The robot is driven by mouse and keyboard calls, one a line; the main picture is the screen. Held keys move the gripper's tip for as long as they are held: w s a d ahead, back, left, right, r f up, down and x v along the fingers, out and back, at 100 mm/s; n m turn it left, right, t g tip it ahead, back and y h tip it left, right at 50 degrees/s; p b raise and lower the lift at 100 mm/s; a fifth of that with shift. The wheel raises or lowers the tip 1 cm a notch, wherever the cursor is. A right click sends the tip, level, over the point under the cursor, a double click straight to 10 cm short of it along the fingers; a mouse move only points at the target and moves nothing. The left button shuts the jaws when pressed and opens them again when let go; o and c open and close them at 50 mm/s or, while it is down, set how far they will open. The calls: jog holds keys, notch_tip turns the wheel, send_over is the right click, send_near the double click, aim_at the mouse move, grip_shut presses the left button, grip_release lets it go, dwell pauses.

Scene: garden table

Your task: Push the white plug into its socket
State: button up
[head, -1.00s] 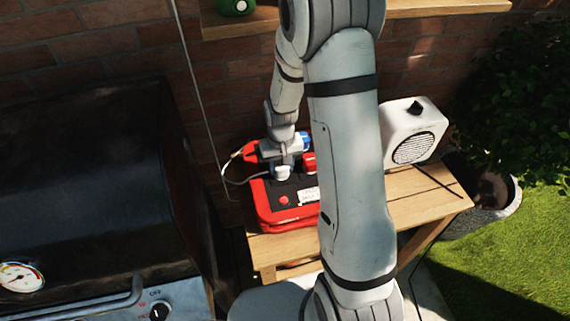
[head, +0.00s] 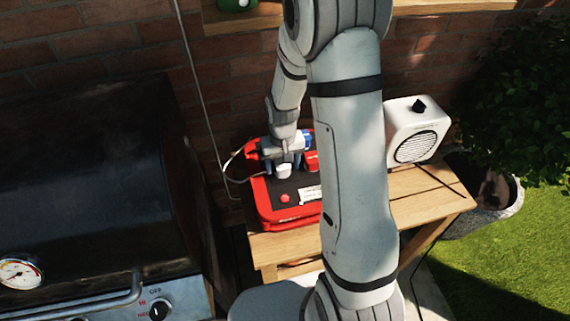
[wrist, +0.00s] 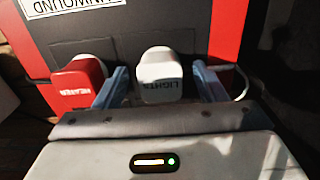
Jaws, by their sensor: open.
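The white plug (head: 283,171), lettered LIGHTS in the wrist view (wrist: 160,72), sits at the dark top panel of a red power box (head: 265,212). My gripper (head: 286,158) is over it. In the wrist view my gripper's fingers (wrist: 161,80) are open, one on each side of the plug, with a visible gap on both sides. The socket is hidden under the plug, and I cannot tell how deep the plug sits.
A red plug (wrist: 78,85) lettered HEATER is close beside the left finger. A blue piece (head: 306,139) is behind it. A white heater-like box (head: 417,130) stands right on the wooden table (head: 425,200). A dark grill (head: 90,190) is at left. A thin cable loops left of the power box.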

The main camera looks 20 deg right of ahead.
notch_tip(320, 180, up, 7)
dwell(0.3)
dwell(0.4)
jog(key=shift+r, duration=0.15)
jog(key=s+d+r+t, duration=0.1)
jog(key=s+r+t, duration=0.2)
jog(key=s+r, duration=1.2)
jog(key=s, duration=0.3)
jog(key=shift+s, duration=0.2)
